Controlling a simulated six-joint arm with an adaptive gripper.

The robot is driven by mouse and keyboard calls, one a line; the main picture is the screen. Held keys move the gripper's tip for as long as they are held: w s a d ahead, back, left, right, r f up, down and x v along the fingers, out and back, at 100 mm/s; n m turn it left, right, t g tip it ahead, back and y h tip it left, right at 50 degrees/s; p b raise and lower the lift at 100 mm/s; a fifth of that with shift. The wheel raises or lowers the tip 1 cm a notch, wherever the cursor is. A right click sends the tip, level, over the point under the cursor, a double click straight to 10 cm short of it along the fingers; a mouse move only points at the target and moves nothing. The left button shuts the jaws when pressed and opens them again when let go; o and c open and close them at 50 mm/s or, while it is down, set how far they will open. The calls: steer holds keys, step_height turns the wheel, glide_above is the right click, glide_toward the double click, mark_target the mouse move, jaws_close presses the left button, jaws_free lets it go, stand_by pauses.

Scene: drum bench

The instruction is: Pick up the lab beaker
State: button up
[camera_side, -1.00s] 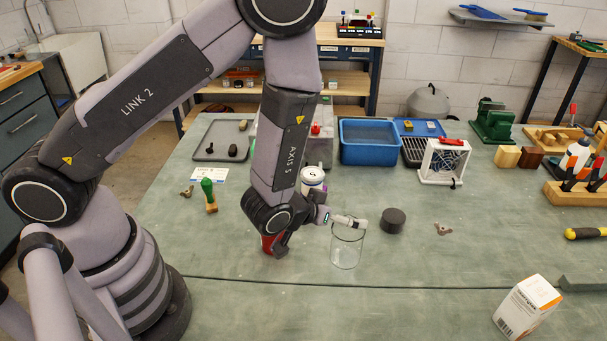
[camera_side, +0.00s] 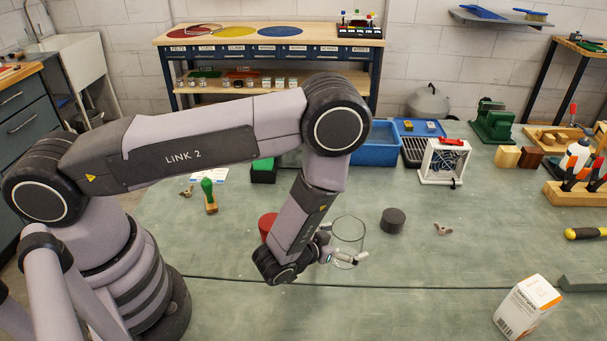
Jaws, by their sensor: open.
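The lab beaker (camera_side: 348,236) is a clear glass cylinder standing upright on the green bench, right of my wrist. My gripper (camera_side: 349,259) is low, at the lower part of the beaker, with its light fingers pointing right. The fingers overlap the glass in this view. I cannot tell whether they straddle it or touch it. The gripper is open. The beaker's base is partly hidden behind the fingers.
A dark round block (camera_side: 393,221) stands right of the beaker. A red object (camera_side: 268,226) sits behind my forearm, partly hidden. A green-handled stamp (camera_side: 209,196) is at left. Bench space in front of the beaker is clear.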

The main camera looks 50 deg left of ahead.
steer(key=shift+w, duration=0.1)
steer(key=c, duration=1.2)
